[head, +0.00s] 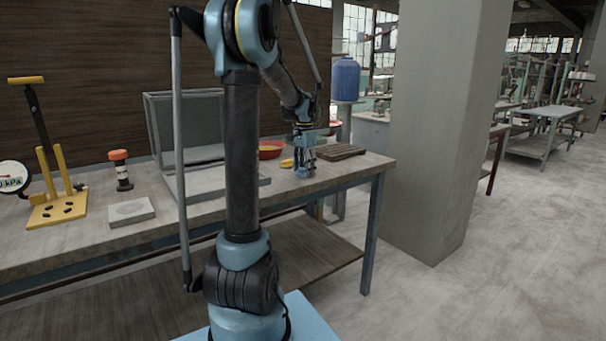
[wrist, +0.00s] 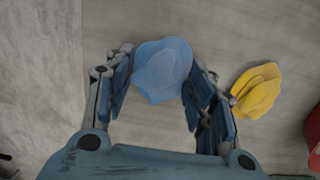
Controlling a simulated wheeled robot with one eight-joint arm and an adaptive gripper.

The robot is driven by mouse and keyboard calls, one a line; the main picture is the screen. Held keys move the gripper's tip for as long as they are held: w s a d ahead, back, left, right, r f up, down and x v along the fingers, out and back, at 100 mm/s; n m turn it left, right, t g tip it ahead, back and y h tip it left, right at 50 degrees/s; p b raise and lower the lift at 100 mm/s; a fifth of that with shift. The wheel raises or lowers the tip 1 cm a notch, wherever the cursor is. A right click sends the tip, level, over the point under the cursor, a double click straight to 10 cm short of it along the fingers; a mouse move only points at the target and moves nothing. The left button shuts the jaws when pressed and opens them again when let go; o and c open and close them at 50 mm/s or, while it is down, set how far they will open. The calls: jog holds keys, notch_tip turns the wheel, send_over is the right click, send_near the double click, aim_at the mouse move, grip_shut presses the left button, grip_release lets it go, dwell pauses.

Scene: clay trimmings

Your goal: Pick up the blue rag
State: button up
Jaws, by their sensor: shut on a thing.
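The blue rag (wrist: 162,69) is a crumpled light-blue cloth between the two fingers of my gripper (wrist: 160,88) in the wrist view. The fingers are shut on it from both sides. In the head view my gripper (head: 304,168) is low over the workbench near its right end. The rag is hard to make out there behind the fingers. I cannot tell whether the rag still touches the bench top.
A yellow rag (wrist: 257,90) lies right beside the right finger. A red bowl (head: 270,150) stands behind it on the workbench (head: 345,177). A slatted wooden board (head: 340,152) lies to the right. A grey open case (head: 190,180) is to the left.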

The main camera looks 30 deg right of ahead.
notch_tip(320, 180, up, 10)
dwell(0.6)
